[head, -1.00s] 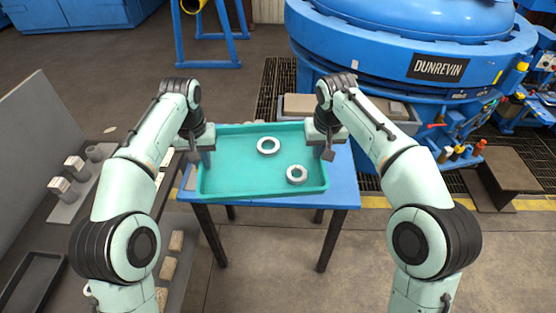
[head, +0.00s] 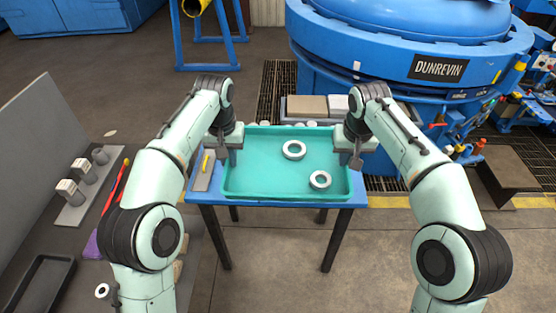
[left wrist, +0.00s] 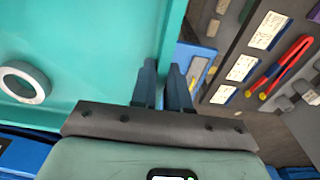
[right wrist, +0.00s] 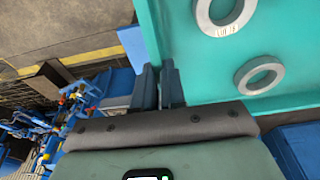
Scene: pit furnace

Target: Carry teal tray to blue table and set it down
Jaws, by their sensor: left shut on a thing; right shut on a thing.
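The teal tray (head: 265,165) is level over the blue table (head: 198,198) and covers most of its top. Whether its base touches the tabletop or hangs just above it, I cannot tell. Two pale grey rings lie in it, one towards the back (head: 293,150) and one at the front right (head: 320,180). My left gripper (head: 228,160) is shut on the tray's left wall, and the wall runs between its fingers (left wrist: 164,85) in the left wrist view. My right gripper (head: 355,158) is shut on the right wall, which also shows in the right wrist view (right wrist: 159,85).
A grey piece with a yellow item (head: 205,168) lies on the table's left end, close to the tray. A blue furnace (head: 400,60) stands behind the table. A dark bench (head: 75,235) with small parts and red-handled pliers (head: 117,185) is at left. Open floor lies in front.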

